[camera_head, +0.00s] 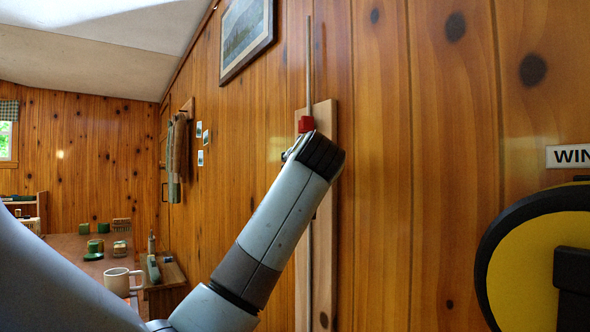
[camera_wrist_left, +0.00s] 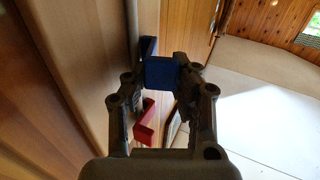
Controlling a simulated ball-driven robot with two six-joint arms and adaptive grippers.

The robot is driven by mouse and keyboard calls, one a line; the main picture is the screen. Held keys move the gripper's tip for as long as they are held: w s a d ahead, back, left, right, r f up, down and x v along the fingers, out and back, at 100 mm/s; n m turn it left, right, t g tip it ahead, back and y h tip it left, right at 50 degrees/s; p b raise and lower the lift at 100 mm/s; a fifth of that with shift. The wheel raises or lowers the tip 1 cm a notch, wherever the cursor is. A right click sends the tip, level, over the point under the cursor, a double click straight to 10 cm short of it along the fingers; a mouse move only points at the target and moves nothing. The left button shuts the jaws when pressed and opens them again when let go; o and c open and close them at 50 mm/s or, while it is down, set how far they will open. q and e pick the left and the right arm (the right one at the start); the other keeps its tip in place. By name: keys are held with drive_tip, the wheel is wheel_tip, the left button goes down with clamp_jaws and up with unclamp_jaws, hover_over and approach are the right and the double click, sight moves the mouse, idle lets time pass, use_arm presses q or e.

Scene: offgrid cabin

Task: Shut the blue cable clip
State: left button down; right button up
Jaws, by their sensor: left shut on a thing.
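The blue cable clip (camera_wrist_left: 161,74) shows in the wrist view, on a wooden board (camera_head: 330,130) fixed to the wall. My left gripper (camera_wrist_left: 159,80) is shut on it, with a finger on either side. A blue upright part of the clip shows just beyond the fingers; I cannot tell whether the clip is fully closed. In the head view my arm hides the blue clip. A red clip (camera_head: 306,124) sits on the thin vertical cable (camera_head: 309,65) just above my wrist; a red clip also shows in the wrist view (camera_wrist_left: 146,123). My right gripper is out of view.
A framed picture (camera_head: 246,36) hangs on the plank wall above left. A yellow and black round device (camera_head: 530,265) stands out from the wall at right. A table at lower left holds a mug (camera_head: 119,281) and several green items. The wall between board and device is clear.

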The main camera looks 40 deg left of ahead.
use_arm(q)
drive_tip(key=shift+w+d+n+g+y+b, duration=0.1)
drive_tip(key=shift+d+n+g+y+b, duration=0.1)
drive_tip(key=shift+n+g+y+b, duration=0.35)
drive_tip(key=shift+w+d+n+g+y+b, duration=0.2)
drive_tip(key=shift+n+g+y, duration=0.3)
drive_tip(key=shift+g, duration=0.35)
drive_tip(key=shift+s, duration=0.1)
drive_tip(key=c, duration=1.1)
unclamp_jaws()
drive_tip(key=shift+s+a, duration=0.25)
drive_tip(key=shift+o, duration=0.5)
drive_tip(key=shift+w, duration=0.1)
drive_tip(key=shift+d, duration=0.1)
